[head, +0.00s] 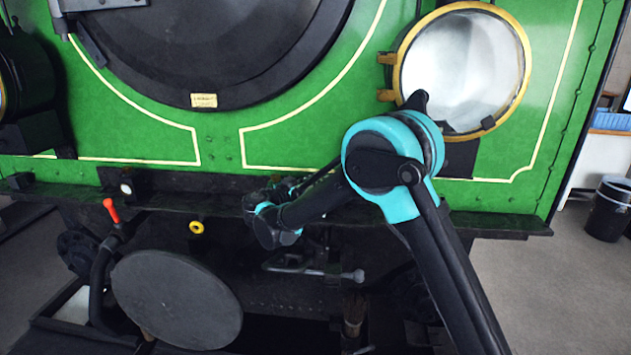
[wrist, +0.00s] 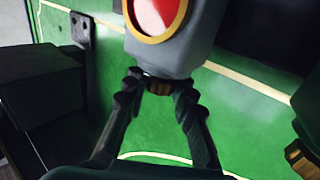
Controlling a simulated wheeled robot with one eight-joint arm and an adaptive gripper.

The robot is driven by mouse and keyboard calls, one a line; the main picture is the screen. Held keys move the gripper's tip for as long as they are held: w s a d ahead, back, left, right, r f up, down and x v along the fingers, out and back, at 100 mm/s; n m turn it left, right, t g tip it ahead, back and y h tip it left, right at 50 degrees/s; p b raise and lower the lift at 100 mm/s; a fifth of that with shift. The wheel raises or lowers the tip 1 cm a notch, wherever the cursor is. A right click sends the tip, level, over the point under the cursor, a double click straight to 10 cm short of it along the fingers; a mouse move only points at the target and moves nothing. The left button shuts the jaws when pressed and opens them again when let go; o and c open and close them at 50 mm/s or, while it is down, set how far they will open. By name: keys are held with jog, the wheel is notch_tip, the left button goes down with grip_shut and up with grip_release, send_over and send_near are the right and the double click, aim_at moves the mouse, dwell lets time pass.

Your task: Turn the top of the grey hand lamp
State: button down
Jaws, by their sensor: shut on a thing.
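The grey hand lamp (wrist: 178,57) shows at the top of the wrist view, with a red lens in a brass ring (wrist: 157,14) on its face. Its top, a small ribbed brass and dark cap (wrist: 157,85), sits between the fingers. My gripper (wrist: 158,80) is shut on this cap, one finger on each side.
A dark object with a brass cap (wrist: 300,155) stands at the right of the wrist view, close to my gripper. A dark box (wrist: 40,100) is at the left. In the head view are the green front plate (head: 130,125), a large brass-rimmed headlamp (head: 460,65) and a red-handled lever (head: 110,208).

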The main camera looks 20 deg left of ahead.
jog(key=shift+m+g+h, duration=0.4)
jog(key=shift+m+h, duration=0.2)
jog(key=shift+h, duration=0.2)
jog(key=c, duration=1.2)
grip_release()
jog(key=v, duration=1.2)
jog(key=shift+f, duration=0.1)
